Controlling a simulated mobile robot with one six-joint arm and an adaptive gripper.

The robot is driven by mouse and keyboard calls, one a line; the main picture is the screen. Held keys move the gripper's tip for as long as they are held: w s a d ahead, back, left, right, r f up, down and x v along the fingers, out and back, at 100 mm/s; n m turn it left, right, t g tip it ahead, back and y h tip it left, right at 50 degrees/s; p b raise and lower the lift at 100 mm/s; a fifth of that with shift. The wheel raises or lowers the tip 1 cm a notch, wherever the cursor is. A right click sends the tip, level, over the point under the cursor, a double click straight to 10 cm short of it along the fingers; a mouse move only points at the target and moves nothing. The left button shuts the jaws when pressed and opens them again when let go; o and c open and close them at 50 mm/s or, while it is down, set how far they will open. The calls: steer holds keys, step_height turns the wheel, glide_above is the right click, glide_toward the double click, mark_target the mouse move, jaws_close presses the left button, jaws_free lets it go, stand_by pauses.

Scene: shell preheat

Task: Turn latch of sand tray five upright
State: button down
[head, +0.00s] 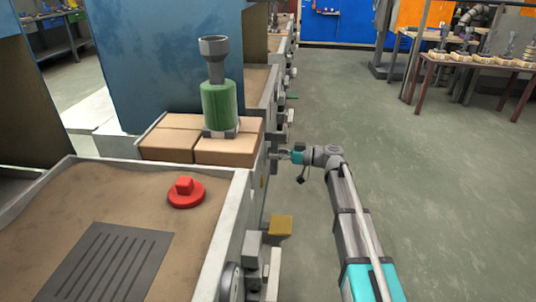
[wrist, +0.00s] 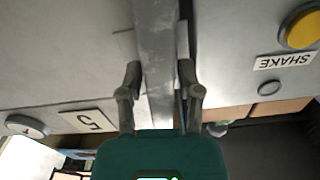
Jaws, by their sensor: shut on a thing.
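My gripper (wrist: 158,82) has one finger on each side of a worn grey bar, which I take for the latch (wrist: 155,45), and is shut on it. The bar runs up and down the wrist picture; its far end is out of view. A plate with an upside-down "5" (wrist: 88,120) is on the grey front to the left. In the head view my gripper (head: 284,155) is at the tray row's right side, beside the brown blocks; the latch cannot be made out there.
An upside-down "SHAKE" label (wrist: 283,61) and yellow button (wrist: 302,27) are at right in the wrist view. Brown blocks (head: 225,150) bear a green cylinder (head: 219,105). A nearer sand tray (head: 240,200) holds a red knob (head: 185,193). The floor (head: 440,200) to the right is clear.

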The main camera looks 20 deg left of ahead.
steer(key=shift+s+n, duration=0.1)
steer(key=shift+n, duration=0.7)
steer(key=shift+s+a, duration=0.15)
steer(key=shift+a, duration=0.05)
steer(key=shift+c, duration=2.2)
jaws_free()
steer(key=shift+d, duration=0.1)
steer(key=shift+w+d, duration=0.25)
steer(key=shift+d, duration=0.2)
steer(key=w+d, duration=0.1)
steer(key=d, duration=0.9)
steer(key=shift+w+d, duration=0.25)
steer(key=shift+d, duration=0.15)
